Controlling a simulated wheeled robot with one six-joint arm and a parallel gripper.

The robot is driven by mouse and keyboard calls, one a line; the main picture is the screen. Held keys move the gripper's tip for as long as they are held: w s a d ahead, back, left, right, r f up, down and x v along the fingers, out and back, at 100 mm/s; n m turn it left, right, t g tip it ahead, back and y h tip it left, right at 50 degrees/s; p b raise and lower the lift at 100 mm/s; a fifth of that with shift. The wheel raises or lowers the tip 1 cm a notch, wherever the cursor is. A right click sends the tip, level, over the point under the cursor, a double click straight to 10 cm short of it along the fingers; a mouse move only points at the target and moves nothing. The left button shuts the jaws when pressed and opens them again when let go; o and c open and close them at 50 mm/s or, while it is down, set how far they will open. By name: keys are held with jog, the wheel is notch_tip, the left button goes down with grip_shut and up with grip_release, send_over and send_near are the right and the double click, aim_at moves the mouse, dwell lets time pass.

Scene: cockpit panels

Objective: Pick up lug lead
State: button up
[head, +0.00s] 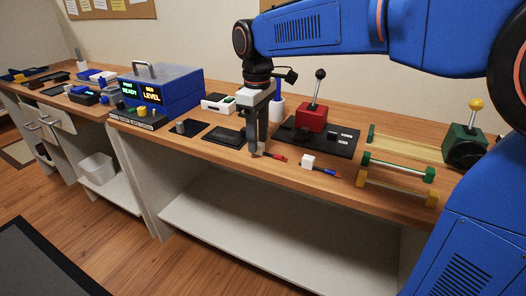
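My gripper (257,152) points straight down at the front part of the wooden bench, with its fingertips close to the bench top. A small lead with a red body (277,157) lies at the fingertips, and its left end meets or passes behind them. I cannot tell whether the fingers are closed on it or only around or beside it. A second small lead with a blue body and a red end (325,171) lies farther right, beside a white block (308,161). Which of these is the lug lead is not clear from this view.
A black base with a red lever box (312,117) stands just right of and behind my gripper. A flat black tray (224,137) lies to its left. Green and yellow bars (398,168) and a green lever box (465,146) stand right. The bench's front edge is close.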

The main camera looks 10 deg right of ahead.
jog(key=shift+f, duration=0.6)
grip_shut()
